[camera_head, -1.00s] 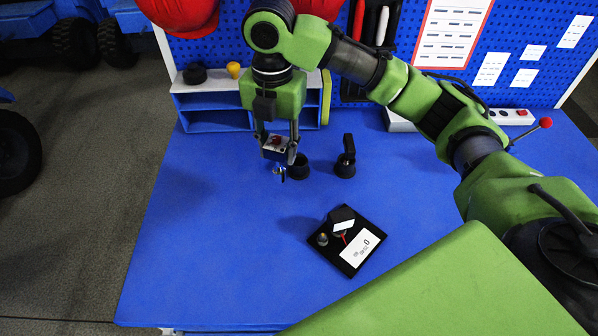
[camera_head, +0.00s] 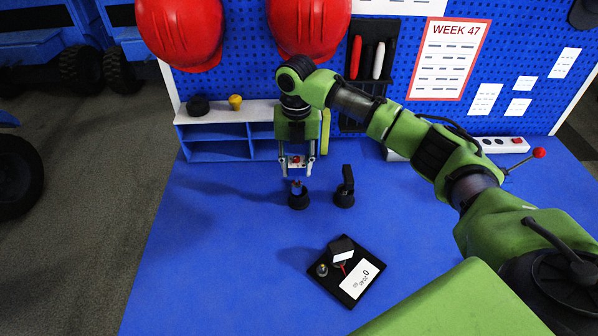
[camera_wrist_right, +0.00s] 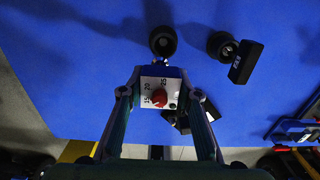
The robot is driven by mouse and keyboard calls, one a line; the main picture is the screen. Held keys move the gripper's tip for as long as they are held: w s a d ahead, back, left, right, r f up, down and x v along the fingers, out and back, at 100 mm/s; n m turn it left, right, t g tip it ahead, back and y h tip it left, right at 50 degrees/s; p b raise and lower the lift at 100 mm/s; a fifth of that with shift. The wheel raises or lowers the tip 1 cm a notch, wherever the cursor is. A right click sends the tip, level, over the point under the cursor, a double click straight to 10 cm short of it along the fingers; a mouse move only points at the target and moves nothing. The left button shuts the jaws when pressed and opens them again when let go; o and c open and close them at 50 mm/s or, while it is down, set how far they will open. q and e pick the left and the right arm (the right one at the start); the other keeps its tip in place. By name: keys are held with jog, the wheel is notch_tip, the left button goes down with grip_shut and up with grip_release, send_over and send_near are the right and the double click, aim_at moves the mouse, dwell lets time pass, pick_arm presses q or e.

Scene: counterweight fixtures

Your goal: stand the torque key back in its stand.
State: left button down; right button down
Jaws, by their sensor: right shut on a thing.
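The torque key (camera_head: 295,162), with a white face and a red knob, is held in my right gripper (camera_head: 297,169). In the right wrist view its face (camera_wrist_right: 158,95) shows the numbers 15, 20 and 25, and the gripper's two fingers (camera_wrist_right: 160,98) close on its sides. A black round cup-shaped stand (camera_head: 298,201) is directly below the gripper in the head view; it also shows in the wrist view (camera_wrist_right: 163,43). The key's lower tip appears at the stand's opening, but I cannot tell whether it is inside. My left gripper is not in view.
A second black cup (camera_head: 344,200) holding an upright black-handled tool (camera_head: 347,177) stands close to the right. A black tray (camera_head: 325,284) with a white card lies nearer. A blue shelf (camera_head: 215,132) is behind. The table's left part is clear.

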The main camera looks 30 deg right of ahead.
jog(key=shift+w+d+f, duration=0.45)
jog(key=shift+f, duration=0.25)
jog(key=f, duration=0.1)
jog(key=f+p, duration=0.1)
jog(key=shift+w+d+f+p, duration=0.1)
jog(key=shift+d+f+p, duration=0.1)
jog(key=shift+f+p, duration=0.15)
jog(key=shift+f, duration=0.55)
jog(key=shift+f, duration=0.1)
jog(key=shift+f, duration=0.5)
jog(key=shift+w, duration=0.1)
jog(key=c, duration=1.6)
grip_release()
jog(key=shift+o, duration=0.4)
